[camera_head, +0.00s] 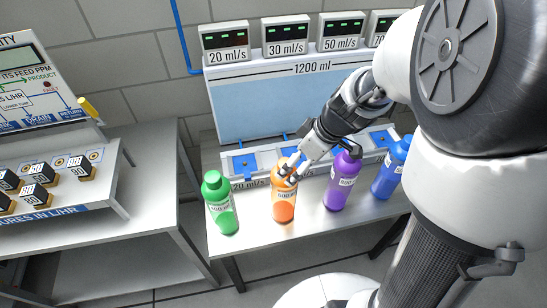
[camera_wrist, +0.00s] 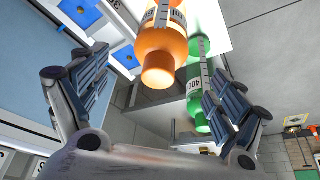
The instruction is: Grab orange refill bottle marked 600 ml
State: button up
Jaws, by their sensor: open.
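The orange bottle (camera_head: 284,208) stands upright on the grey table, second from the left in a row, with a white label around its upper half. In the wrist view the orange bottle (camera_wrist: 163,58) is at top centre, its label partly cut off. My gripper (camera_head: 290,172) is at the upper part of this bottle in the head view and hides some of its top. In the wrist view my gripper's (camera_wrist: 157,84) fingers are wide apart, with the bottle showing between and beyond them. Whether a finger touches it cannot be told.
A green bottle (camera_head: 221,208) stands close on the left, and also shows in the wrist view (camera_wrist: 198,100). A purple bottle (camera_head: 340,186) and a blue bottle (camera_head: 388,178) stand to the right. A rack with blue pads (camera_head: 243,165) runs behind. The table's front edge is clear.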

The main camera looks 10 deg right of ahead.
aim_at(284, 191)
jog(key=b+x, duration=0.2)
jog(key=x, duration=0.7)
jog(key=shift+s+f, duration=0.1)
jog(key=c, duration=1.6)
